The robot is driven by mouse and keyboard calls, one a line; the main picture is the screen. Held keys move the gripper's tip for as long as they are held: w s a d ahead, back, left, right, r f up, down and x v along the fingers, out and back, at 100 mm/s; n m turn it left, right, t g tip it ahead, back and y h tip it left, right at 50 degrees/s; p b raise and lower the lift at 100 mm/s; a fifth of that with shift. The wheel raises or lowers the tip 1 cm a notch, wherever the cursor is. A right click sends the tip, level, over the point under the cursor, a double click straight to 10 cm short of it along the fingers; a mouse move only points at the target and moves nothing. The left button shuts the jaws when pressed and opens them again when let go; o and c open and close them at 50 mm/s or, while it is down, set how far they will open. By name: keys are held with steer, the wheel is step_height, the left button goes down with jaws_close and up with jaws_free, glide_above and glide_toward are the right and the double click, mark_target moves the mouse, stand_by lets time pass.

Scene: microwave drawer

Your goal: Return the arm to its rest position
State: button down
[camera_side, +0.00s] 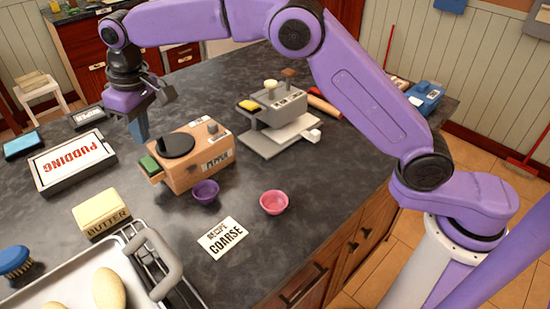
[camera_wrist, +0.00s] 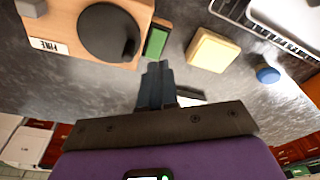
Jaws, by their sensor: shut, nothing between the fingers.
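My purple arm reaches over the counter from the right in the side view. My gripper (camera_side: 139,130) points down above the counter, left of the wooden box and behind its green block. It is shut and empty. In the wrist view my gripper's fingers (camera_wrist: 155,72) are together, just beside the green block (camera_wrist: 157,41). The wooden box (camera_wrist: 64,22) with a black round knob (camera_wrist: 109,32) and a label stands near the fingers. In the side view the wooden box (camera_side: 206,172) has the green block (camera_side: 150,165) at its left end.
A pudding box (camera_side: 72,163), butter (camera_side: 101,212) and a tray (camera_side: 90,277) with a wire rack lie left and in front. Purple (camera_side: 205,192) and pink (camera_side: 273,202) bowls and a "coarse" card (camera_side: 222,237) sit in front. A grey machine (camera_side: 277,115) stands behind right.

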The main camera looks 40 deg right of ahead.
steer(key=s+d+f+n, duration=0.1)
steer(key=s+d+n, duration=0.2)
steer(key=s+d, duration=1.2)
steer(key=s+d+f+n+g, duration=0.1)
steer(key=s+d+f+n, duration=0.1)
steer(key=s+d, duration=1.4)
steer(key=s+n, duration=0.1)
steer(key=s, duration=0.6)
steer(key=shift+f+n, duration=0.15)
steer(key=shift+n, duration=0.15)
